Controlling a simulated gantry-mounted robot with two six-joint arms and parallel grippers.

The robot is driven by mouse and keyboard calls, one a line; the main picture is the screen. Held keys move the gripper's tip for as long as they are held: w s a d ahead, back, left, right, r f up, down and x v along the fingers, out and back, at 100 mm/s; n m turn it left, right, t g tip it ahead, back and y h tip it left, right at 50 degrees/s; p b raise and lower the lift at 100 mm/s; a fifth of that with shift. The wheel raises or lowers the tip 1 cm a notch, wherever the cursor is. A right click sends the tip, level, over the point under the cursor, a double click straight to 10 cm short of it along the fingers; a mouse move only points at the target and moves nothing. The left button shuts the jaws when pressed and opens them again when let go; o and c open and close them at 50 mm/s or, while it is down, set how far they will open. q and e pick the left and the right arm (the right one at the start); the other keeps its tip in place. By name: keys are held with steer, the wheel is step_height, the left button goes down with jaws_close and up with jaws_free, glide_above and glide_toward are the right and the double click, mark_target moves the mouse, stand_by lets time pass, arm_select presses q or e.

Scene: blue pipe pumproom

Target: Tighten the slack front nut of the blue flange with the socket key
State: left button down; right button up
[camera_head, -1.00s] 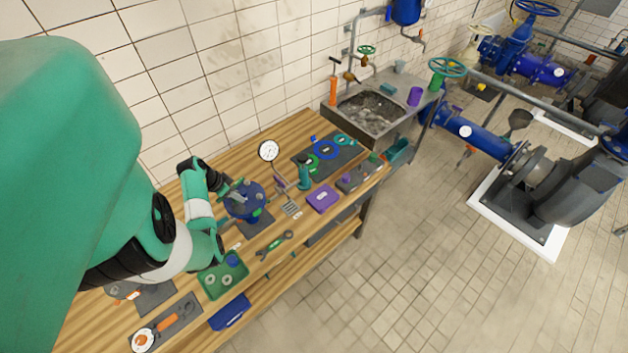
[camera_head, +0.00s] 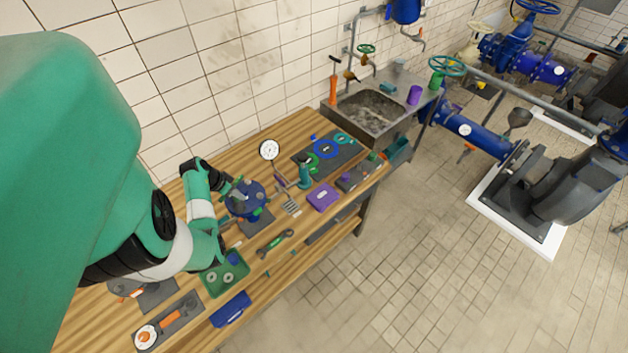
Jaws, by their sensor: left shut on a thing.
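The blue flange (camera_head: 246,202) stands on a dark mat on the wooden bench, in the middle left of the head view. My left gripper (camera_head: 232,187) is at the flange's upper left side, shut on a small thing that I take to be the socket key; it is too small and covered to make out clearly. The front nut is too small to tell apart on the flange. My right gripper does not show.
A green tray (camera_head: 224,274) with rings, a green wrench (camera_head: 275,242), a blue box (camera_head: 231,309) and a purple box (camera_head: 323,196) lie along the bench. A round gauge (camera_head: 269,150) stands behind. A sink (camera_head: 368,112) adjoins the bench's far end.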

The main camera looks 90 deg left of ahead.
arm_select(q)
steer(key=shift+r, duration=0.15)
steer(key=shift+r, duration=1.6)
